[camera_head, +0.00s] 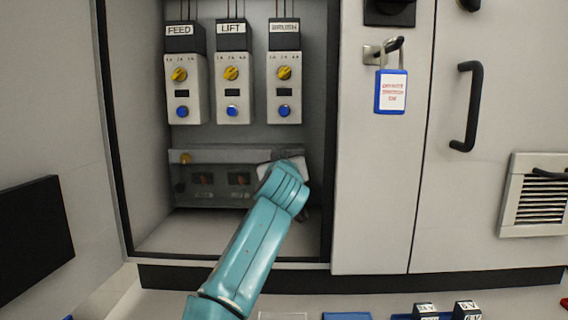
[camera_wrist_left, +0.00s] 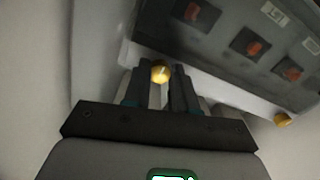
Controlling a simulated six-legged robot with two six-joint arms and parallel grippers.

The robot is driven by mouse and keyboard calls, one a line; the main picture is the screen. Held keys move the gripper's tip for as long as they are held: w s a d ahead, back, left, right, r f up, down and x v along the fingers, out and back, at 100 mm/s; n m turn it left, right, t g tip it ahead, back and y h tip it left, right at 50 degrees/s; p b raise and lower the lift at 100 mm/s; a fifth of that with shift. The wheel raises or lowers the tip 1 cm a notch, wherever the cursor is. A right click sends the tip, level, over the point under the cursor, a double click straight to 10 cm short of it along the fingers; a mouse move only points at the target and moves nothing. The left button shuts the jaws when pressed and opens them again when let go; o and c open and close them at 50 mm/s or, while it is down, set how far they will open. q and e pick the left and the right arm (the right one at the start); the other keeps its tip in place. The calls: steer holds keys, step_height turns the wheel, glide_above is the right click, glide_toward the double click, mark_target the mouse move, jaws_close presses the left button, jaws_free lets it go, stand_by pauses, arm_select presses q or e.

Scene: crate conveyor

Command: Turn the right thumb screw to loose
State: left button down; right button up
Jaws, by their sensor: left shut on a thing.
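The right thumb screw (camera_wrist_left: 160,73) is a yellow knob at the edge of the grey see-through cover (camera_wrist_left: 225,49). My left gripper (camera_wrist_left: 161,80) has one dark finger on each side of this knob and is shut on it. In the head view my teal left arm hides the right screw and the fingertips. The left thumb screw (camera_head: 185,158) is a yellow knob at the cover's upper left; it also shows at the right of the left wrist view (camera_wrist_left: 283,119). Whether either screw is tight or loose cannot be told. My right gripper is not in view.
Red switches (camera_wrist_left: 249,45) sit behind the cover. Above it hang control units marked FEED (camera_head: 186,88), LIFT (camera_head: 233,88) and BRUSH (camera_head: 284,88). The cabinet's side walls are close. A blue padlock tag (camera_head: 391,92) hangs on the panel to the right.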

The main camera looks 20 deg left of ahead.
arm_select(q)
steer(key=shift+r, duration=0.15)
steer(key=c, duration=0.9)
jaws_free()
steer(key=shift+f, duration=0.2)
